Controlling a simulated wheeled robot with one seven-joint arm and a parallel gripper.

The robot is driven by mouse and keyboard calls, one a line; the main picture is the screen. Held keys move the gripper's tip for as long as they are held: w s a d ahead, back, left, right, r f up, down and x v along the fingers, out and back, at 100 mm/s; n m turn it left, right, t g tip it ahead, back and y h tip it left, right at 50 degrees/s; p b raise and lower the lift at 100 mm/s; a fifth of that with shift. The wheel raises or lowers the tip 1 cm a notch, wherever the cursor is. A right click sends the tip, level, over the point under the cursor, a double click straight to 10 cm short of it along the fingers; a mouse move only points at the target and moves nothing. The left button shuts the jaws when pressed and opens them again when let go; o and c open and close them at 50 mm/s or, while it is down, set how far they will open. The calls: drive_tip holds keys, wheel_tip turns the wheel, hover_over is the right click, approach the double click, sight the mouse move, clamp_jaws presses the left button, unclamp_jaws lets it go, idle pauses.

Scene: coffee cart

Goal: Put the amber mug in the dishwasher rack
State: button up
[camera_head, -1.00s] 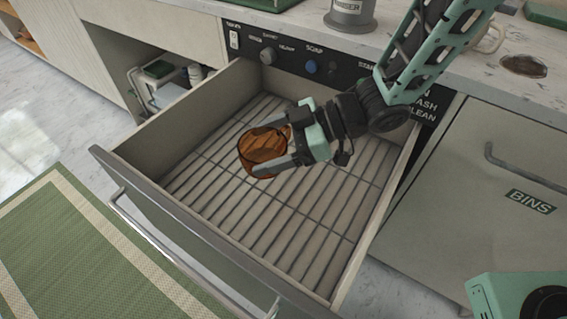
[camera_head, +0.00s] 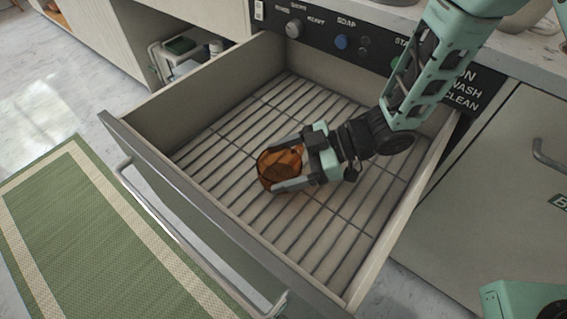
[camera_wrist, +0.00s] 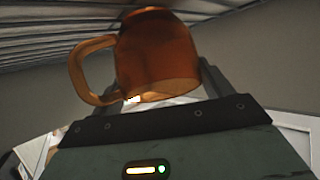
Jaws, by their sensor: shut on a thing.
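The amber mug (camera_head: 279,168) is a see-through orange-brown mug held between the fingers of my gripper (camera_head: 284,167). The mug and its handle also show in the wrist view (camera_wrist: 155,55), with the handle on the left side there. The gripper (camera_wrist: 165,90) is shut on the mug. The dishwasher rack (camera_head: 330,225) is a slatted floor inside a pulled-out drawer. The mug is over the middle of the rack, inside the drawer walls. I cannot tell whether it touches the slats.
The drawer's front wall (camera_head: 190,215) and right wall (camera_head: 400,225) stand up around the rack. A control panel (camera_head: 340,40) with knobs is behind it. A green mat (camera_head: 80,235) lies on the floor at left. Bare slats surround the mug.

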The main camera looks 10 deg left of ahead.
drive_tip(key=o, duration=1.1)
drive_tip(key=shift+c, duration=0.2)
drive_tip(key=shift+r, duration=0.1)
drive_tip(key=shift+w+d+r, duration=0.1)
drive_tip(key=shift+d+r, duration=0.1)
drive_tip(key=shift+d, duration=0.1)
drive_tip(key=w+d+r+m+t+h+p, duration=0.1)
drive_tip(key=w+d+r+m+t+h, duration=0.5)
drive_tip(key=d+r+m+t+h, duration=0.35)
drive_tip(key=s+d+r+m+g+h, duration=0.1)
drive_tip(key=s+d+r+m+g, duration=0.1)
drive_tip(key=s, duration=0.7)
drive_tip(key=s+d+r+m+g+h, duration=0.2)
drive_tip(key=s+d+r+g, duration=0.1)
drive_tip(key=s+d, duration=0.4)
drive_tip(key=shift+s+d+g, duration=0.3)
drive_tip(key=shift+s+g, duration=0.25)
drive_tip(key=shift+s, duration=0.6)
